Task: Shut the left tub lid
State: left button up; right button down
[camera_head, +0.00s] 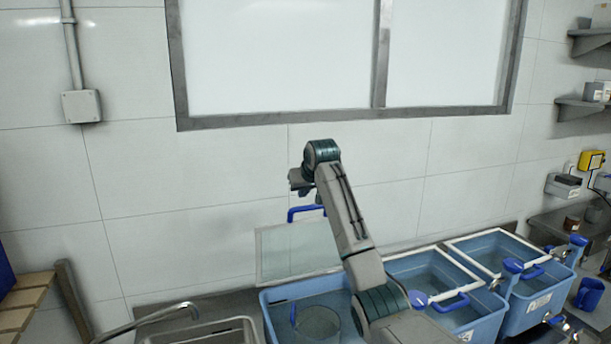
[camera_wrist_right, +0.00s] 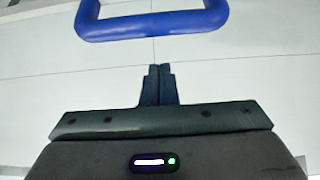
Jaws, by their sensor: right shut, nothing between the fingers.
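The left tub (camera_head: 280,318) is light blue and stands beside the sink. Its clear lid (camera_head: 285,250) with a pale frame stands raised, upright at the back of the tub. The lid's blue handle (camera_head: 305,211) is at its top edge, partly behind my right arm; in the right wrist view a blue handle (camera_wrist_right: 155,27) shows ahead of the fingertips, apart from them. My right gripper (camera_wrist_right: 158,70) is shut and empty. In the head view the right wrist is above the lid, and its fingers are hard to make out. My left gripper is not in view.
Two more blue tubs, the middle one (camera_head: 483,327) and the right one (camera_head: 530,310), have lids lying shut. A metal sink (camera_head: 215,335) with a tap (camera_head: 150,318) is left. Shelves (camera_head: 584,110) are on the right wall, and a window (camera_head: 290,55) is above.

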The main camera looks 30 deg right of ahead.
jog(key=s, duration=0.1)
jog(key=s+p, duration=0.1)
jog(key=s, duration=0.1)
jog(key=shift+a+f, duration=0.1)
jog(key=shift+a, duration=0.2)
jog(key=shift+s+f, duration=0.2)
jog(key=shift+f, duration=0.1)
jog(key=shift+w+f, duration=0.1)
jog(key=shift+w, duration=0.05)
jog(key=shift+a, duration=0.1)
